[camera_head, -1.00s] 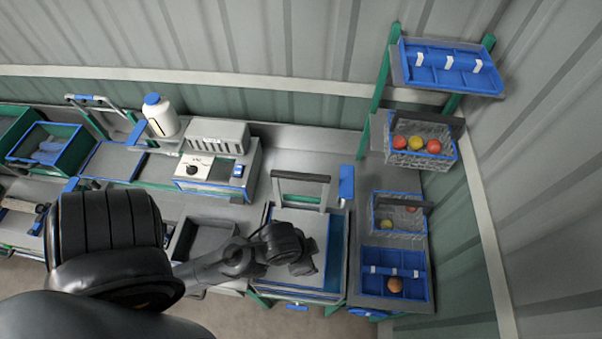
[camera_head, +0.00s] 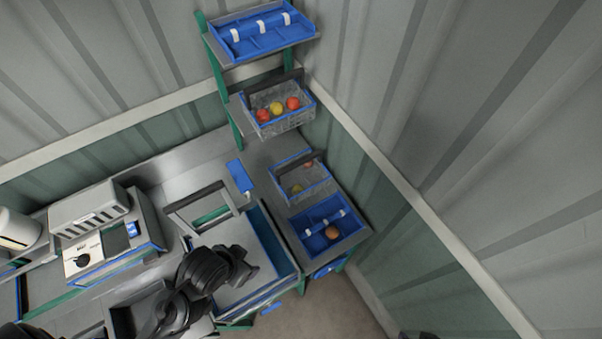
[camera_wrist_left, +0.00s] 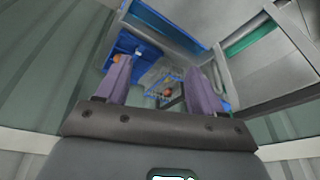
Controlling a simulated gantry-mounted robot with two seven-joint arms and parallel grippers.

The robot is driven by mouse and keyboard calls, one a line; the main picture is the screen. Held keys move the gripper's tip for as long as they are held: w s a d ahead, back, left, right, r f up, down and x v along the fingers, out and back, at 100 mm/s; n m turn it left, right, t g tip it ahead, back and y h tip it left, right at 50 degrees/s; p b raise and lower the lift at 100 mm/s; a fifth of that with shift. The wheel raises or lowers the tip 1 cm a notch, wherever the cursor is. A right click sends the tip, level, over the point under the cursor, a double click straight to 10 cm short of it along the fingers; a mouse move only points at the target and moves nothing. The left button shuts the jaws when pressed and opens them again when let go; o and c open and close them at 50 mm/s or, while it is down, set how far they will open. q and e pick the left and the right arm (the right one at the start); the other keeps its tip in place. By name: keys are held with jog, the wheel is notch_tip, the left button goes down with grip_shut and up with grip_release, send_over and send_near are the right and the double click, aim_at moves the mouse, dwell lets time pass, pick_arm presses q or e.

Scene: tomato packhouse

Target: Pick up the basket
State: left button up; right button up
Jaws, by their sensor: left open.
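Two wire baskets with blue rims and dark handles are in the head view. The upper basket (camera_head: 290,122) stands on a shelf and holds red and yellow tomatoes. The lower basket (camera_head: 303,191) stands below it with fewer tomatoes, partly hidden by its handle. My left gripper (camera_head: 243,268) is above a grey panel, left of and apart from both baskets. In the left wrist view its two purple fingers (camera_wrist_left: 161,88) are spread. My right gripper is not seen.
A blue divided tray (camera_head: 300,222) with an orange tomato sits in front of the lower basket. Another blue tray (camera_head: 262,42) is on the top shelf. A grey upright handle frame (camera_head: 195,197) stands behind my left gripper. Corrugated walls close in the right.

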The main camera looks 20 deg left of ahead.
pick_arm(q)
jog(key=shift+d, duration=0.1)
jog(key=shift+c, duration=0.3)
jog(key=shift+c, duration=1.2)
